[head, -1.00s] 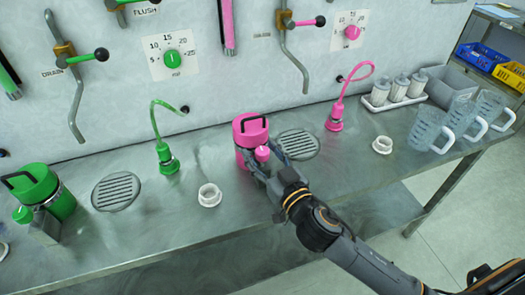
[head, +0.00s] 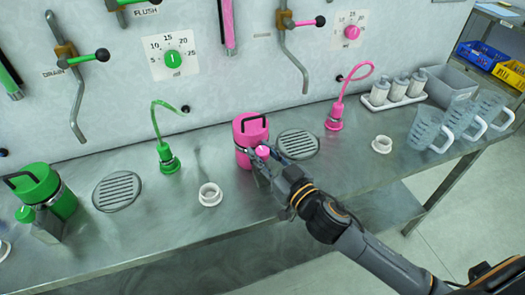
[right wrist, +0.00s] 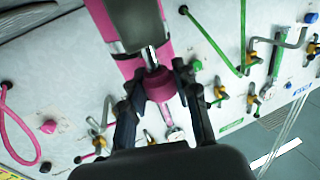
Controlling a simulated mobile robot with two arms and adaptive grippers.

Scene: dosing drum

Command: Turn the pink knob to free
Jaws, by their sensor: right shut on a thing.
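The pink knob (head: 263,152) sits low on the front side of the pink drum (head: 249,131), which stands upright on the metal bench. My right gripper (head: 264,160) is at the knob, its fingers around it. In the right wrist view the knob (right wrist: 160,86) is between the two fingertips (right wrist: 160,98), at the end of a short metal stem from the drum (right wrist: 110,22). The gripper is shut on it. Any marking for the free position cannot be read. My left gripper is not in view.
A round drain grille (head: 299,145) lies right of the drum, and a white ring (head: 210,194) lies front left. A pink hose nozzle (head: 334,121) stands behind right. A green drum (head: 46,188) is at far left. Clear jugs (head: 427,128) stand at right.

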